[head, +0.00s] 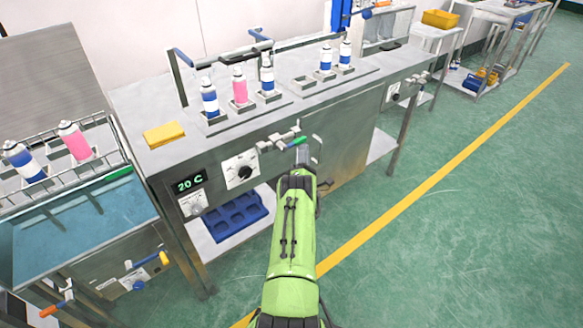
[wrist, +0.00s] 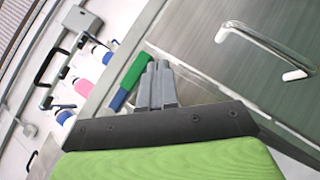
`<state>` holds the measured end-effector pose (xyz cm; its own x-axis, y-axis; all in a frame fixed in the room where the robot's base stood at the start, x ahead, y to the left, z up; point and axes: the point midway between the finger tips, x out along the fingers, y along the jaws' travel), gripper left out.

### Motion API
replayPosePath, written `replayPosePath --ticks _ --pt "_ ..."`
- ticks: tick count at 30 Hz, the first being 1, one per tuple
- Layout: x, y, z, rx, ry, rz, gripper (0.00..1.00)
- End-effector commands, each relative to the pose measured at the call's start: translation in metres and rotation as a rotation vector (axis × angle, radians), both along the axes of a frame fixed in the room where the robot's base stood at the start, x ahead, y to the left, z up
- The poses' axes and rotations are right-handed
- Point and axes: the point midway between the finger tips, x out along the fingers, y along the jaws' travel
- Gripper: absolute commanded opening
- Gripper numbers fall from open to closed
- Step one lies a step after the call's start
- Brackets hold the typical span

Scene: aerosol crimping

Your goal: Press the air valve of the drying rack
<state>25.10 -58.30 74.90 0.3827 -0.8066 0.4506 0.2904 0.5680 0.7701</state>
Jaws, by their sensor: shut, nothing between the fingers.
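A valve with a green lever (head: 297,142) and metal pipe fittings sits on the front face of the steel bench (head: 350,125). In the wrist view a green lever with a blue end (wrist: 132,72) shows just left of my fingertips. My gripper (head: 302,156) is shut and empty, with its fingers together beside the lever at the bench front. In the wrist view my gripper (wrist: 158,68) points at the steel panel. I cannot tell whether the fingertips touch the lever. My green arm hides part of the bench front below the valve.
Several spray cans (head: 239,88) stand in holders on the bench top, near a yellow sponge (head: 164,134). A dial (head: 240,171) and a 20 C display (head: 189,183) are left of the valve. A metal handle (wrist: 265,50) protrudes at right. The green floor (head: 470,200) is clear.

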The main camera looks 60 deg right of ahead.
Motion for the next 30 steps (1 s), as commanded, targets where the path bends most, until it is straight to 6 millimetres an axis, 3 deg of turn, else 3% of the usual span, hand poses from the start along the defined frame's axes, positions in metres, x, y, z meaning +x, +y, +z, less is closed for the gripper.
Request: replayPosePath --ticks 14,22,30 --pt "0.001 -0.001 -0.005 -0.001 -0.001 0.001 0.00" --pt "-0.001 -0.004 -0.047 0.005 0.001 0.009 0.00" --pt "-0.045 0.018 -0.089 0.003 0.001 0.008 0.00"
